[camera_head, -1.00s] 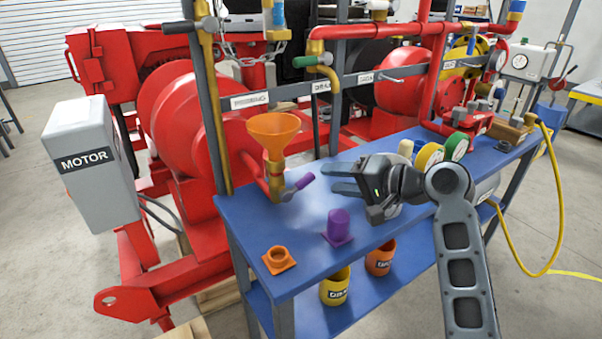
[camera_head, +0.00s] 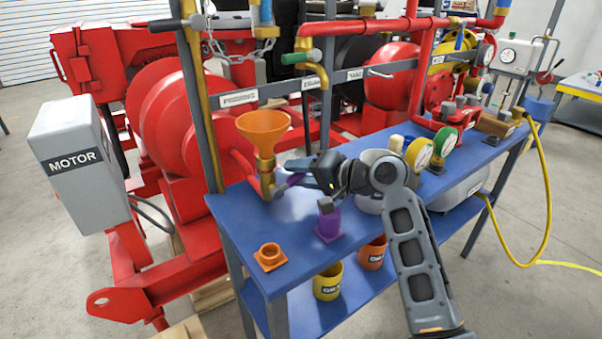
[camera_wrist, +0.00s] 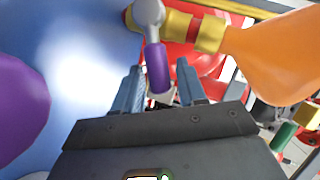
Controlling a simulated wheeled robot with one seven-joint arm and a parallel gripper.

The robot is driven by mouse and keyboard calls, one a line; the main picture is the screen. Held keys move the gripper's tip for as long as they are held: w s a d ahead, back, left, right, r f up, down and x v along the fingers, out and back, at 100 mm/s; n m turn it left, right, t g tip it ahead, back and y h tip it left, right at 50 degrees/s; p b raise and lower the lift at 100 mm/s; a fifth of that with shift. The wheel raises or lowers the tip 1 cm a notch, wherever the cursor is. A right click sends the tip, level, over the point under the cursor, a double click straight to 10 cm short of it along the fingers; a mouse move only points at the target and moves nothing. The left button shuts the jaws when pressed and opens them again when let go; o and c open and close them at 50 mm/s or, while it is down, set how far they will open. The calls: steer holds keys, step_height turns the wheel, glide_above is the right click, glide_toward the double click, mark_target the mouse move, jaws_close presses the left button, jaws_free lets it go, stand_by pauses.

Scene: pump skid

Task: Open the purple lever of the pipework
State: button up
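The purple lever (camera_head: 293,181) sticks out from the brass pipework (camera_head: 266,170) under the orange funnel (camera_head: 263,127), at the back left of the blue bench. In the wrist view the purple grip (camera_wrist: 158,68) hangs on a grey stem, with the brass and red pipe behind it. My gripper (camera_wrist: 160,85) is open, its two fingers on either side of the purple grip with gaps showing on both sides. In the head view my gripper (camera_head: 305,172) is at the lever and hides part of it.
A purple flanged stub (camera_head: 330,225) and an orange flanged ring (camera_head: 270,256) stand on the blue bench (camera_head: 240,224) in front. Gauges (camera_head: 418,152) stand to the right. Yellow and orange cups are on the lower shelf. The grey motor box (camera_head: 78,165) is far left.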

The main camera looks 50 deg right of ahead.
jaws_close()
stand_by(0.3)
steer(key=p, duration=0.1)
steer(key=r+n+p, duration=0.1)
steer(key=shift+w+a+r+g+h+p, duration=0.1)
steer(key=shift+a+r+g+h+p, duration=0.2)
steer(key=shift+h, duration=0.1)
steer(key=shift+a+r+n+h+p, duration=0.3)
steer(key=shift+n+p, duration=0.3)
steer(key=shift+p, duration=0.2)
steer(key=shift+w+a+n+g+h+p, duration=0.1)
steer(key=shift+n+g+h+p, duration=0.2)
steer(key=shift+n+g+h, duration=0.1)
steer(key=shift+o, duration=0.4)
jaws_free()
steer(key=shift+o, duration=0.5)
